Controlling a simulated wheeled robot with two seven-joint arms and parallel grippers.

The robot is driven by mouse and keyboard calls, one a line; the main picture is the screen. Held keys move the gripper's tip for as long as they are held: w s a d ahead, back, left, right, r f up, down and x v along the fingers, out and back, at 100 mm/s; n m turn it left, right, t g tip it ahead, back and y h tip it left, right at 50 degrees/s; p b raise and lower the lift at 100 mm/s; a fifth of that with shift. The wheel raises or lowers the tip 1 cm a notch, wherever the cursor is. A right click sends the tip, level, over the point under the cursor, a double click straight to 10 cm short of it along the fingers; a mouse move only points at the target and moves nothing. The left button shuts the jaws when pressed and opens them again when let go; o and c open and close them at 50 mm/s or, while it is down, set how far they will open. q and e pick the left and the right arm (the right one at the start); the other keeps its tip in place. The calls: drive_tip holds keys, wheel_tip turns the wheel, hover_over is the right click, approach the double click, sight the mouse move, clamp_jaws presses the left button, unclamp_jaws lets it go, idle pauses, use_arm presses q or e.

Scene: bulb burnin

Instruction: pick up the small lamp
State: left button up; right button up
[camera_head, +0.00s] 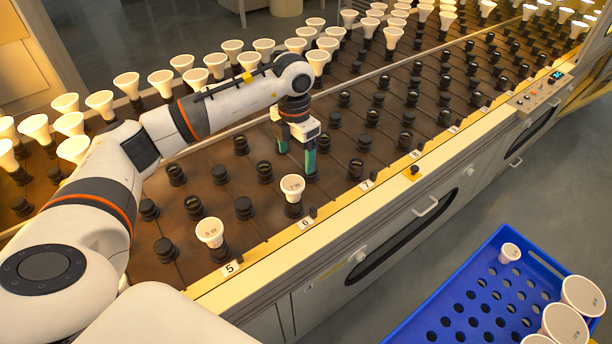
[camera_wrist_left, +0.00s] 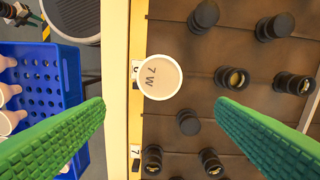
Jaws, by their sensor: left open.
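A small white lamp marked 7 W (camera_head: 292,183) stands upright in a dark socket on the rack near the plate numbered 6. It also shows in the left wrist view (camera_wrist_left: 160,77), face up, at the rack's pale edge. My left gripper (camera_head: 297,162) has green fingers and is open and empty. It hangs just behind and above this lamp in the head view. In the left wrist view the lamp lies ahead of the gap between the fingers, apart from both. Another small lamp, marked 5 W (camera_head: 210,232), stands by plate 5.
A blue crate (camera_head: 437,300) at the lower right holds several larger lamps and one small lamp (camera_head: 509,252). Many empty black sockets surround the 7 W lamp. Rows of white lamps stand behind my left arm. A control panel (camera_head: 540,92) is at the right.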

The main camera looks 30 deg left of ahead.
sight(293, 183)
use_arm(q)
drive_tip(key=shift+s+a+f, duration=0.15)
drive_tip(key=shift+s+f, duration=0.1)
drive_tip(key=shift+f, duration=0.15)
drive_tip(key=f, duration=0.3)
drive_tip(key=f+p, duration=0.1)
drive_tip(key=shift+s+f, duration=0.4)
drive_tip(key=shift+w+f, duration=0.1)
drive_tip(key=shift+f, duration=0.2)
drive_tip(key=f+p, duration=0.1)
drive_tip(key=f, duration=0.3)
drive_tip(key=shift+s, duration=0.2)
drive_tip(key=shift+w+f, duration=0.1)
drive_tip(key=shift+f, duration=0.45)
drive_tip(key=shift+r, duration=0.1)
drive_tip(key=c, duration=1.1)
